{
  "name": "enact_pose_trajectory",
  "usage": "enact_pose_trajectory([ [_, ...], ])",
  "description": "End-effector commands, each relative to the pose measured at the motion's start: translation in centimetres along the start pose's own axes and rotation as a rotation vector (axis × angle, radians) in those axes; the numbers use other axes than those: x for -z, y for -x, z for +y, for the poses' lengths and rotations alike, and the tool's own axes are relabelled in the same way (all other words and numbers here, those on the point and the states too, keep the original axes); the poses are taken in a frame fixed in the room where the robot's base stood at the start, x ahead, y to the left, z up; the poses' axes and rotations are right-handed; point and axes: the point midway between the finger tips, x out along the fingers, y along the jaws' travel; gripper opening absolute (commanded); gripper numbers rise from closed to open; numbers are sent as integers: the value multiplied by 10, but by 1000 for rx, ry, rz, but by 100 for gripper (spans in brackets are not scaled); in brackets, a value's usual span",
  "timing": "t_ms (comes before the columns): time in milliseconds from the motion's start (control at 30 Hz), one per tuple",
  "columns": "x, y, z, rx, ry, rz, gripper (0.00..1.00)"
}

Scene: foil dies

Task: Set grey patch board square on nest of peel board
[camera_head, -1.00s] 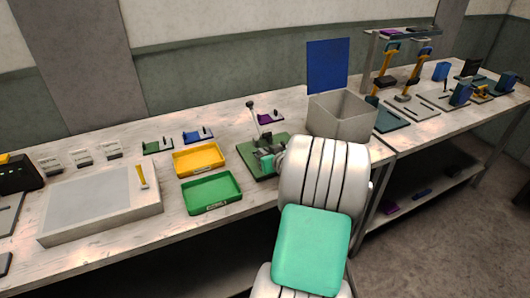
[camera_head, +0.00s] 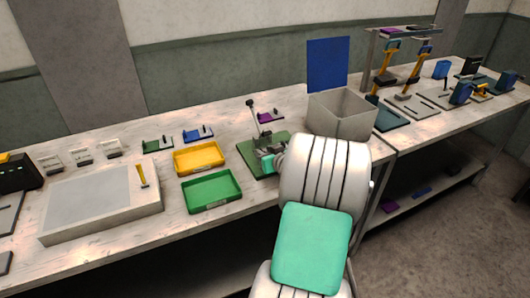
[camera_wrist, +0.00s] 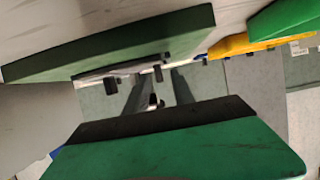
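In the head view my arm hides part of the board.
A yellow tray (camera_head: 199,159) and a green tray (camera_head: 211,193) lie left of the peel board. A grey open bin (camera_head: 342,118) stands close behind on the right.

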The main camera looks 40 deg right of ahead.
Motion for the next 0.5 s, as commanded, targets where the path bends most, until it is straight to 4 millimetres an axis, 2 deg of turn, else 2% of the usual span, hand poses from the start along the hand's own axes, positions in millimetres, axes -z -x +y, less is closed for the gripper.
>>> enact_pose_trajectory([
  [300,-2,78,3,-8,0,1,30],
  [400,-1,98,2,-6,1,2,30],
  [500,-1,110,1,-4,1,1,30],
])
